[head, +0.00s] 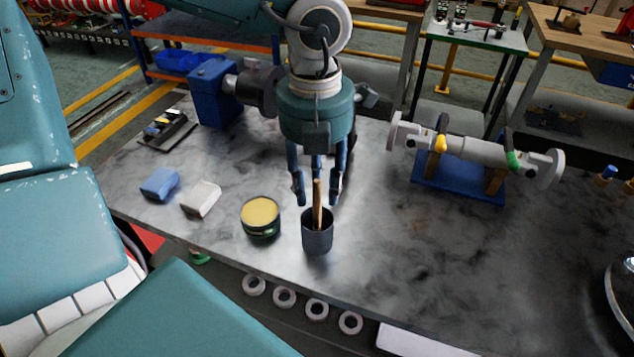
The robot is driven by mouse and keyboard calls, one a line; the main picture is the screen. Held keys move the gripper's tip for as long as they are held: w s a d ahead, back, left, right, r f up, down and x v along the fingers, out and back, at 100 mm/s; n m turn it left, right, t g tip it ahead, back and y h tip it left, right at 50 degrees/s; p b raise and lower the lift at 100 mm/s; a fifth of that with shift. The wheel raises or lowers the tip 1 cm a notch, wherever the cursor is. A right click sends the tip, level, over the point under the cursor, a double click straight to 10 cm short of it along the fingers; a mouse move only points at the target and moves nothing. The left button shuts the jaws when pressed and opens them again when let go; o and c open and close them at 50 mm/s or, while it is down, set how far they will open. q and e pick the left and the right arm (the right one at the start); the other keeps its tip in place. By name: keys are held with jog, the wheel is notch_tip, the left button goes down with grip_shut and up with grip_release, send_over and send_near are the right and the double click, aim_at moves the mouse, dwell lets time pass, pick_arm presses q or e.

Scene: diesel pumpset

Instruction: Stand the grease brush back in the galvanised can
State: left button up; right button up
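The galvanised can (317,238) is a small dark grey cup standing upright near the front edge of the worktop. The grease brush (318,208) stands in it, with its wooden handle pointing up and its lower end hidden inside the can. My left gripper (318,196) points down just above and behind the can. Its fingers are spread, with the top of the handle appearing between them, and I see no finger closed on it. My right gripper is not in view.
A yellow-topped tin (261,216) stands close left of the can. A white block (201,198) and a blue block (160,184) lie further left. A blue pump (215,92) is behind. A pipe piece (470,150) rests on a blue stand at right. The worktop right of the can is clear.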

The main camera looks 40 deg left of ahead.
pick_arm(q)
notch_tip(320, 180, up, 12)
dwell(0.5)
jog(key=shift+s, duration=0.1)
dwell(0.6)
